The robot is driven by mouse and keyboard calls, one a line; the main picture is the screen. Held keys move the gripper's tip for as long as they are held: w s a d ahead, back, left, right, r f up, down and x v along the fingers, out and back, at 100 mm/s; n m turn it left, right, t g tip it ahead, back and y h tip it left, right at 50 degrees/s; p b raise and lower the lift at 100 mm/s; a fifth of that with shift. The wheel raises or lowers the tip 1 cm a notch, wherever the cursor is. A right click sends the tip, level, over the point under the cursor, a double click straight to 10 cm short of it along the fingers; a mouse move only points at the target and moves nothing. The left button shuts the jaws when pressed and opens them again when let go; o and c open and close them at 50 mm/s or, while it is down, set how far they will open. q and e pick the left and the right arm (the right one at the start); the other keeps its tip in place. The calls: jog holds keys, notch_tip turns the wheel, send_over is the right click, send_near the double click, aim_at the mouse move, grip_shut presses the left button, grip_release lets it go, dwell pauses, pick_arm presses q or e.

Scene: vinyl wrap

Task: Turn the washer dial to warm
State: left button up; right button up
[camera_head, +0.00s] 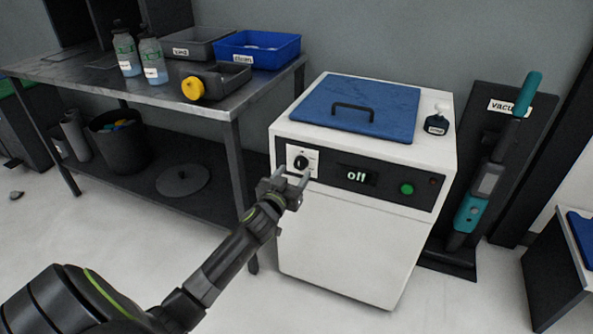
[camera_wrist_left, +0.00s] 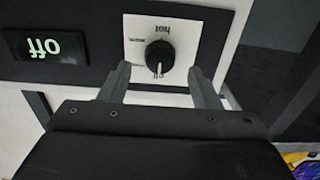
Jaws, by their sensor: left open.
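The washer (camera_head: 345,225) is a white box with a black front panel. Its dial (camera_head: 301,162) is a round black knob on a white plate at the panel's left. The dial shows close up in the left wrist view (camera_wrist_left: 160,54), upside down, with a white mark pointing down toward my gripper. "Hot" is printed above it and a small label, likely "warm", at upper left. The display (camera_head: 357,175) reads "off". My left gripper (camera_head: 294,174) is open and empty just before the dial; in the left wrist view its fingertips (camera_wrist_left: 159,72) flank the knob, apart from it.
A green button (camera_head: 406,188) sits at the panel's right. A metal table (camera_head: 85,70) stands left; a teal vacuum (camera_head: 485,185) stands right.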

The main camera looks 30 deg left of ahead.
aim_at(299, 166)
pick_arm(q)
jog(key=shift+w+a, duration=0.2)
jog(key=shift+w, duration=0.9)
jog(key=shift+w+a, duration=0.1)
jog(key=shift+w, duration=0.35)
pick_arm(e)
jog(key=shift+r, duration=0.3)
pick_arm(q)
jog(key=c, duration=1)
